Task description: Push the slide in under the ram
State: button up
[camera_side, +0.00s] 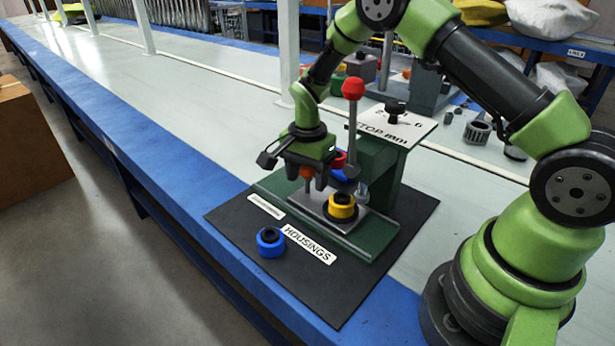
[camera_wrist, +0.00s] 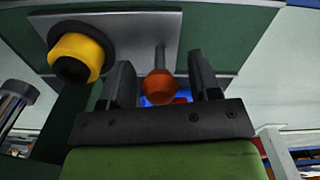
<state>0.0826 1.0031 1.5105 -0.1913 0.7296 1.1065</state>
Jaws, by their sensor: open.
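The slide is a flat silver plate (camera_side: 354,222) on the press's green base. It also shows in the wrist view (camera_wrist: 135,18). A yellow housing with a dark centre (camera_side: 342,205) sits on it, and this appears at upper left in the wrist view (camera_wrist: 80,55). An orange knob on a short stem (camera_side: 307,172) stands at the slide's far-left end. My gripper (camera_side: 306,177) is open, pointing down, with its fingers on either side of the knob (camera_wrist: 160,87); gaps show on both sides. The ram is partly hidden behind my gripper in the side view.
The press column (camera_side: 385,160) carries a red-ball lever (camera_side: 353,88) and a plate lettered "TOP mm" (camera_side: 395,125). A blue ring (camera_side: 270,241) lies on the black mat beside the HOUSINGS label (camera_side: 309,244). A blue and red part (camera_side: 339,164) shows behind my gripper.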

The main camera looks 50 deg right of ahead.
aim_at(323, 201)
jog(key=shift+f, duration=0.35)
grip_shut()
jog(key=shift+s, duration=2.35)
grip_release()
jog(key=shift+w, duration=0.2)
